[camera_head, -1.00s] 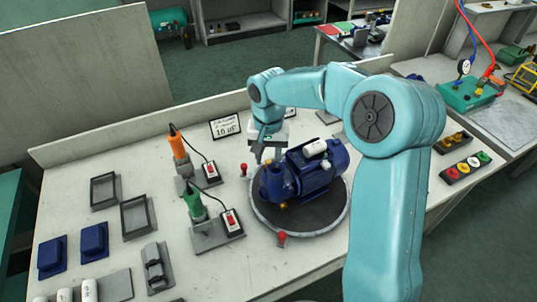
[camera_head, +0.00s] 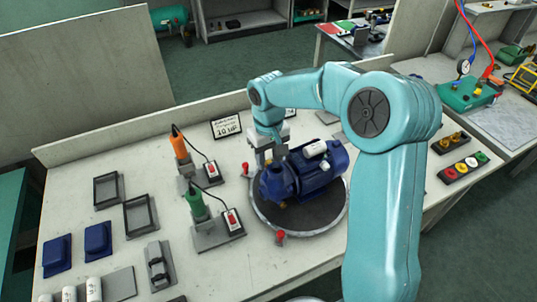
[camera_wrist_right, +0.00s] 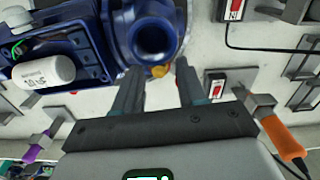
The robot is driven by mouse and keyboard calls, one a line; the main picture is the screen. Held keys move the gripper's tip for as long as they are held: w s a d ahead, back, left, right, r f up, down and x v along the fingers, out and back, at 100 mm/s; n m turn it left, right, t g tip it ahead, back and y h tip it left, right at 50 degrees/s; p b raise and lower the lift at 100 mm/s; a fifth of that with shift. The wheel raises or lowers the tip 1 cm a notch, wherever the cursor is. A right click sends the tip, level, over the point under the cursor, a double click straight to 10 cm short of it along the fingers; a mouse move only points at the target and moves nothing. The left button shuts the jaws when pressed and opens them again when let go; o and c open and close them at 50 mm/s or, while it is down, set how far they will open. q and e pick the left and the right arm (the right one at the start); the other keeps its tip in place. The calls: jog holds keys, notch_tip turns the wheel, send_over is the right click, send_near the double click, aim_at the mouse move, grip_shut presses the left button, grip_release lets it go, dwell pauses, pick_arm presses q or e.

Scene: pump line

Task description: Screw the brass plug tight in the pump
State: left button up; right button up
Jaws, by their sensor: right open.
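The blue pump (camera_head: 313,172) lies on a dark round plate (camera_head: 308,213) on the bench. In the right wrist view, the pump's round blue port (camera_wrist_right: 153,40) is at the top middle. A small brass plug (camera_wrist_right: 160,71) shows just below that port, in line with the gap between the fingertips. My right gripper (camera_head: 270,158) is at the left end of the pump, pointing down. In the right wrist view, the right gripper (camera_wrist_right: 160,78) is open, with one finger on each side of the plug's line. Contact cannot be judged. My left gripper is out of view.
A green-handled tool (camera_head: 197,204) and an orange-handled tool (camera_head: 180,147) stand in holders left of the pump. Red knobs (camera_head: 280,237) sit at the plate's edge. Grey trays (camera_head: 140,214) and blue blocks (camera_head: 57,256) lie farther left.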

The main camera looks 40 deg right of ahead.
jog(key=shift+r+n+p, duration=0.1)
jog(key=shift+n+p, duration=0.2)
jog(key=shift+n, duration=1.4)
jog(key=shift+n+p, duration=0.5)
jog(key=shift+n, duration=1.2)
jog(key=shift+s, duration=0.15)
